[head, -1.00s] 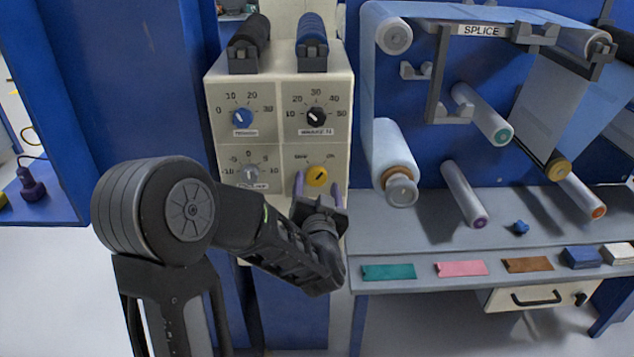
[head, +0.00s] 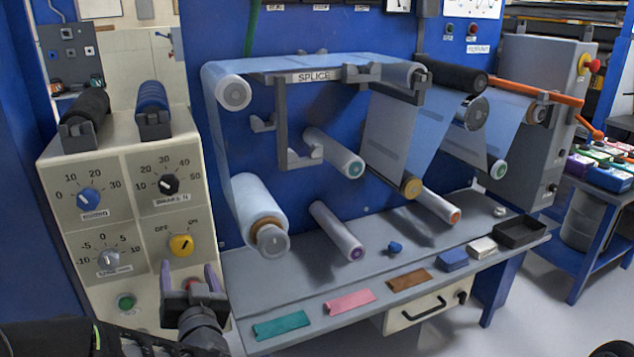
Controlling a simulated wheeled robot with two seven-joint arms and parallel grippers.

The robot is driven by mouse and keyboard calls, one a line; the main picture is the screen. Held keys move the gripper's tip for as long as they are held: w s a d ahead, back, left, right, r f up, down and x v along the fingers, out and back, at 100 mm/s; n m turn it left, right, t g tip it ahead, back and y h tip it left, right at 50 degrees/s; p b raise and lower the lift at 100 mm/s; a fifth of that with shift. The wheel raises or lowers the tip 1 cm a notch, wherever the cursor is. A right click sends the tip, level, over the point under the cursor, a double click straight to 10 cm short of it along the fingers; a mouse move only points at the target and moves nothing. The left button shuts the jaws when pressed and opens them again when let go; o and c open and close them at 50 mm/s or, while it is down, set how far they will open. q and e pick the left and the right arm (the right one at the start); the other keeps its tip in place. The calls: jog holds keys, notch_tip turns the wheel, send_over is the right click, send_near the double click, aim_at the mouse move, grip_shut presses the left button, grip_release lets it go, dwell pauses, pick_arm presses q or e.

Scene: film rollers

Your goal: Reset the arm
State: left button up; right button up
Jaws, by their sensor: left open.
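My left gripper (head: 189,277) is at the lower left of the head view, in front of the cream control panel (head: 72,235). Its two purple fingers stand apart and point up, with nothing held between them. The fingertips show just below the yellow knob (head: 181,245), which is clear of them in the picture. I cannot tell how far the gripper is from the panel. A small red part shows behind the fingers, partly hidden. My left forearm runs along the bottom left. My right gripper is not in view.
Right of the gripper is a grey bench (head: 290,290) with teal (head: 281,325), pink (head: 350,301) and brown (head: 410,279) strips, and a black tray (head: 520,231). Film rollers (head: 259,215) stick out above it. A blue side table (head: 590,215) stands at the far right.

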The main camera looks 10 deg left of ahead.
pick_arm(q)
jog(key=d+f+g+h+p, duration=0.45)
jog(key=d+f+h, duration=0.65)
jog(key=d+f, duration=0.85)
jog(key=s+d+f+g+h+p, duration=0.1)
jog(key=s+d+f+g+p, duration=0.1)
jog(key=s, duration=0.5)
jog(key=s+d+f+g+h+p, duration=0.1)
jog(key=s+d+f+g, duration=0.3)
jog(key=s, duration=0.4)
jog(key=s+d+f+m+g+h+p, duration=0.1)
jog(key=s+d+f+g+h+p, duration=0.1)
jog(key=s+d+f, duration=0.3)
jog(key=shift+s+d+f+g+p, duration=0.15)
jog(key=shift+s+f+g+p, duration=0.65)
jog(key=shift+s, duration=0.45)
jog(key=shift+f+t, duration=0.1)
jog(key=shift+t, duration=0.15)
